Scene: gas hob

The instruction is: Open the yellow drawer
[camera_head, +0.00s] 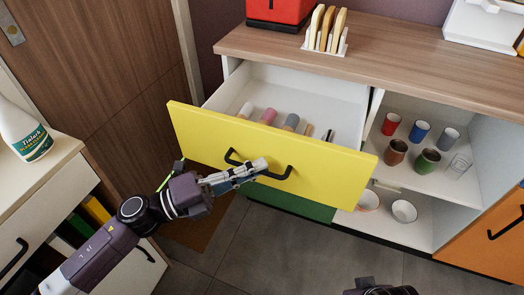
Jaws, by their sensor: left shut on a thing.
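The yellow drawer (318,172) stands pulled out from the wooden-topped counter, with its white inside showing. Several small capped bottles or jars lie in it. Its black handle (286,174) is on the middle of the yellow front. My left gripper (258,167) is at the handle, with its fingers shut on the bar. Part of the handle is hidden behind the fingers. Only a dark piece of my right arm shows at the bottom edge; its fingers cannot be made out.
An open cupboard on the right holds several cups (428,160) and bowls (404,211). A toast rack (326,35) and a red appliance (278,12) stand on the counter (400,62). A white cabinet with a bottle (22,132) is at the left. The grey floor before the drawer is clear.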

